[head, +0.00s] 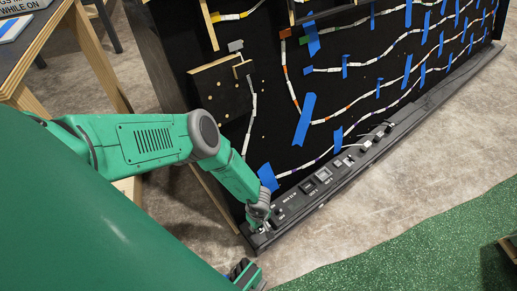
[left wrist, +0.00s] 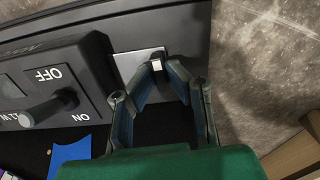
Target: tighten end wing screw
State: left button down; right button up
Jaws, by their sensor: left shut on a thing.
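The black console strip (head: 318,186) runs along the foot of the black panel. My left gripper (head: 260,226) reaches down to its near end. In the left wrist view, a silver plate (left wrist: 130,62) is set in the console end, with a small light-coloured wing screw (left wrist: 157,66) on it. The tips of my left gripper (left wrist: 164,69) are closed in around this screw, and they hide part of it. How far the screw is turned cannot be told. My right gripper does not show clearly.
A lever switch (left wrist: 46,108) marked OFF and ON sits beside the plate. The black panel (head: 275,95) carries light strips and blue tape. A wooden-legged table (head: 40,45) stands at the left. Bare floor and a green mat (head: 400,235) lie in front of the console.

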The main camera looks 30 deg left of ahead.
pick_arm(q)
jog(key=shift+w+a+r+m, duration=0.1)
jog(key=shift+w+m, duration=0.05)
jog(key=shift+m, duration=0.35)
jog(key=c, duration=1.6)
grip_release()
jog(key=shift+r, duration=0.1)
notch_tip(320, 180, up, 12)
jog(key=shift+f, duration=0.15)
